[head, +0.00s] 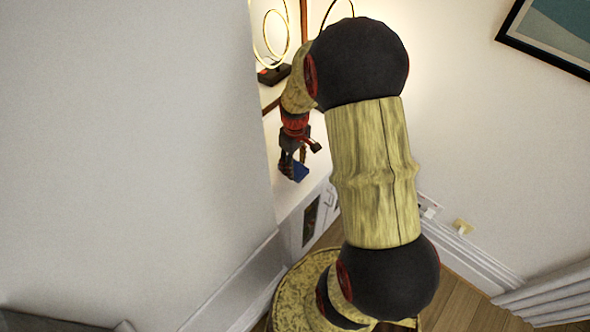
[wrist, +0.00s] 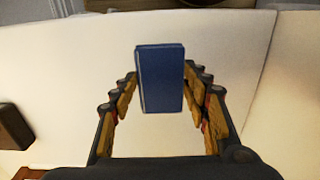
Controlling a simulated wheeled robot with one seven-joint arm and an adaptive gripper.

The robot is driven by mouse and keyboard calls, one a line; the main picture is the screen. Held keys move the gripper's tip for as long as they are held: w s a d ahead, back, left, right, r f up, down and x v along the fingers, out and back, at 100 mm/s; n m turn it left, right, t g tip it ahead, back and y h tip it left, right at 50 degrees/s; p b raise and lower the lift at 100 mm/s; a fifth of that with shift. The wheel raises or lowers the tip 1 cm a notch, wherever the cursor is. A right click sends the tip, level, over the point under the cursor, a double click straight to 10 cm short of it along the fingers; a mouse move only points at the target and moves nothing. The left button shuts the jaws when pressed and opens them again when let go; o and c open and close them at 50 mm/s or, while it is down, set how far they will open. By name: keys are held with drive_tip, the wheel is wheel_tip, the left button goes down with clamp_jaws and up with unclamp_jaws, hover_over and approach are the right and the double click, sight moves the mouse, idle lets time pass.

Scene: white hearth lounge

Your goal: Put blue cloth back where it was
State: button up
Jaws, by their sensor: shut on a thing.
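The blue cloth (wrist: 162,80) is a stiff, upright-looking rectangular block with a pale left edge, more like a small book than loose fabric. It is between the fingertips of my gripper (wrist: 160,92), which is shut on it. In the head view my gripper (head: 293,162) points down over the white cabinet top (head: 284,200), and the blue cloth (head: 300,171) shows as a small blue patch at its tips. I cannot tell whether the cloth touches the surface. My arm hides part of the cabinet.
A gold ring lamp (head: 268,38) with a dark base (head: 273,75) stands farther back on the cabinet. A dark brown block (wrist: 14,126) lies left of my gripper in the wrist view. A white wall (head: 120,140) closes the left side. Pale surface around the cloth looks clear.

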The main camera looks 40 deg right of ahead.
sight(295, 167)
wheel_tip(295, 167, down, 2)
drive_tip(key=shift+f, duration=0.15)
drive_tip(key=o, duration=1)
drive_tip(key=shift+s, duration=0.1)
drive_tip(key=shift+o, duration=0.5)
wheel_tip(295, 167, up, 12)
drive_tip(key=p, duration=0.2)
